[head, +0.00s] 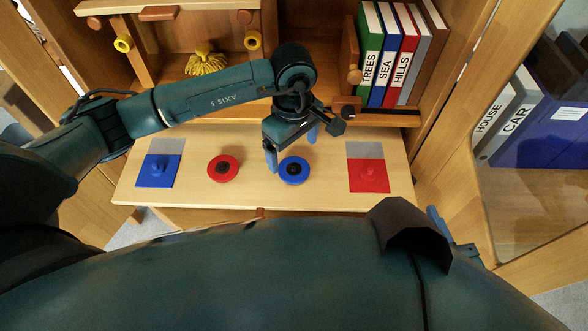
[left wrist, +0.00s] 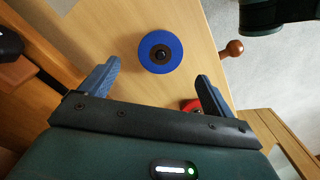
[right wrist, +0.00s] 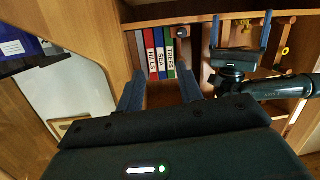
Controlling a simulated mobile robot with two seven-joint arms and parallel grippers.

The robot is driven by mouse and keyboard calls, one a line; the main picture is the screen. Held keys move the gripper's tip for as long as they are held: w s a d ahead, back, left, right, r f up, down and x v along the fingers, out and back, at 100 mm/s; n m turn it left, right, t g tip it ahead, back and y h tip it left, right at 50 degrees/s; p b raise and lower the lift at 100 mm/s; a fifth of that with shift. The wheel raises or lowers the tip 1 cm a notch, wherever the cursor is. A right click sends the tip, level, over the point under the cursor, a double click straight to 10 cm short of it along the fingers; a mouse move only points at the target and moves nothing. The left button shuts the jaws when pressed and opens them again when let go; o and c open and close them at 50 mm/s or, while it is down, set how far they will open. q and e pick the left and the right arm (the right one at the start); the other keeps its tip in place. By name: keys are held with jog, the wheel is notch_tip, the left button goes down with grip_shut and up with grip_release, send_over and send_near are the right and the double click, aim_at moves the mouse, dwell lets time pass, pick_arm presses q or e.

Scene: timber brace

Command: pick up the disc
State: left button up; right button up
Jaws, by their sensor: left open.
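A blue disc (head: 294,171) with a dark centre lies flat on the wooden shelf board. It also shows in the left wrist view (left wrist: 160,40), just beyond the fingertips and roughly centred between them. A red disc (head: 224,169) lies to its left on the board; the left wrist view shows only part of it behind a finger. My left gripper (head: 292,148) is open and empty, above and close to the blue disc, not visibly gripping it. My right gripper (right wrist: 160,78) is open and empty, pointing toward the bookshelf and away from the discs; in the head view it is mostly hidden.
Upright books (head: 388,60) and a yellow mop-like thing (head: 206,62) stand behind. A glass-fronted door (head: 520,200) is at the right.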

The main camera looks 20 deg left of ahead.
aim_at(294, 162)
pick_arm(q)
jog(key=shift+d+f+b, duration=0.1)
jog(key=shift+f+b, duration=0.55)
jog(key=shift+f, duration=1.95)
jog(key=shift+s+f+b, duration=0.1)
jog(key=shift+f+b, duration=0.15)
jog(key=shift+b, duration=0.1)
jog(key=shift+c, duration=0.4)
jog(key=c, duration=1)
